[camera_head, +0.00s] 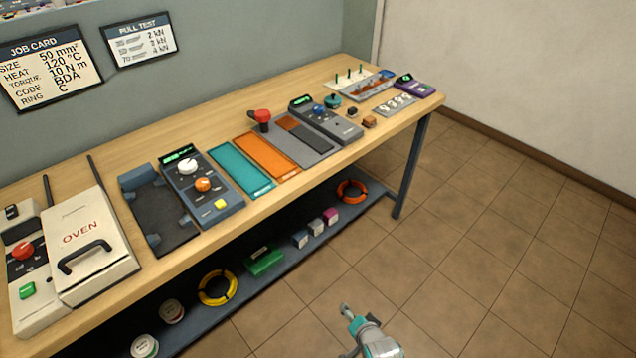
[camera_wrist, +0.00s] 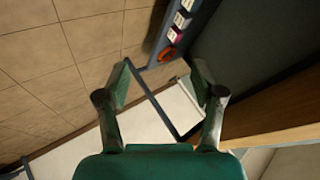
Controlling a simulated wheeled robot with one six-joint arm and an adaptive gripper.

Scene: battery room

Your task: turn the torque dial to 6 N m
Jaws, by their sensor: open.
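I cannot read any dial label as torque from here. On the bench, a grey device with a green display (camera_head: 327,120) has a blue knob (camera_head: 318,109). A blue-grey device (camera_head: 203,186) further left has a white knob (camera_head: 187,166), an orange knob (camera_head: 203,184), a yellow button and a green display. Their scale marks and readings are too small to read. My gripper (camera_head: 346,311) is low over the floor in front of the bench, apart from every dial. In the wrist view my gripper (camera_wrist: 158,80) has its fingers spread with nothing between them.
The wooden bench (camera_head: 110,155) holds an oven (camera_head: 95,257), teal and orange mats, a red-handled tool and small parts. The lower shelf (camera_head: 190,322) holds rings, boxes and spools. A wall job card (camera_head: 48,68) reads torque 10 N m. The tiled floor (camera_head: 480,230) at right is free.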

